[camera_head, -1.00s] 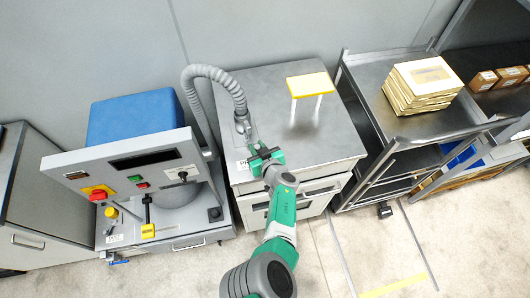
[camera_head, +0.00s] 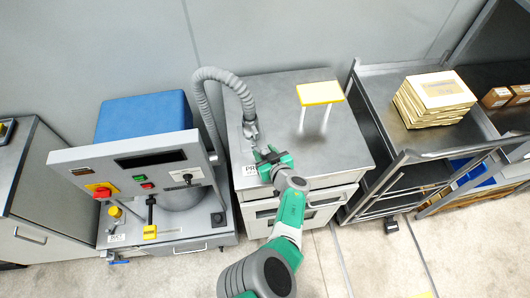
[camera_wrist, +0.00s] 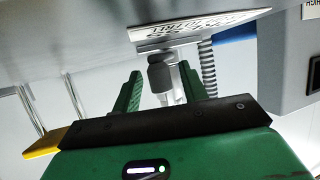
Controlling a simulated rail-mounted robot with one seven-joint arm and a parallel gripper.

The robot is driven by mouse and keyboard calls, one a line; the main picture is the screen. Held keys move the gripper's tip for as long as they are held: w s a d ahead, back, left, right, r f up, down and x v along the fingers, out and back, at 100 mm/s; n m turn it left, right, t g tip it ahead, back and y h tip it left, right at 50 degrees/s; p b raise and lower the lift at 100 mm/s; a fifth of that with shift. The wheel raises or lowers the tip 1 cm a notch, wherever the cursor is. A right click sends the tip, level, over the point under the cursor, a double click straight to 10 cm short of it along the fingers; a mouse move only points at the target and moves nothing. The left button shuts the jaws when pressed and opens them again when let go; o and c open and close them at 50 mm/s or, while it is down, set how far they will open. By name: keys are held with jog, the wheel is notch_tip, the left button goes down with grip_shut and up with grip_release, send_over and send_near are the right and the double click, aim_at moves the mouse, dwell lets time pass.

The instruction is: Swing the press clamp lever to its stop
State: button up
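The press stands at the left in the head view, with a grey control panel (camera_head: 130,165). A black lever with a yellow end (camera_head: 150,229) hangs at its front; I take it for the clamp lever, but no label confirms this. It does not show in the wrist view. My gripper (camera_head: 269,157) is to the right of the press, over the front left of the grey cabinet. In the wrist view my gripper (camera_wrist: 161,78) has its green fingers apart. The hose's end fitting (camera_wrist: 165,78) shows between or beyond them; contact cannot be told.
A grey ribbed hose (camera_head: 205,75) arches between the press and the cabinet (camera_head: 350,150). A small yellow-topped stand (camera_head: 320,93) is on the cabinet. A red button (camera_head: 102,192) and a yellow knob (camera_head: 115,211) are on the press. A metal cart (camera_head: 400,150) stands right; floor in front is clear.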

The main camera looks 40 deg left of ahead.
jog(key=shift+d+r, duration=0.1)
jog(key=shift+r, duration=0.05)
jog(key=p+v, duration=0.7)
jog(key=shift+s+d, duration=0.2)
jog(key=shift+d, duration=0.05)
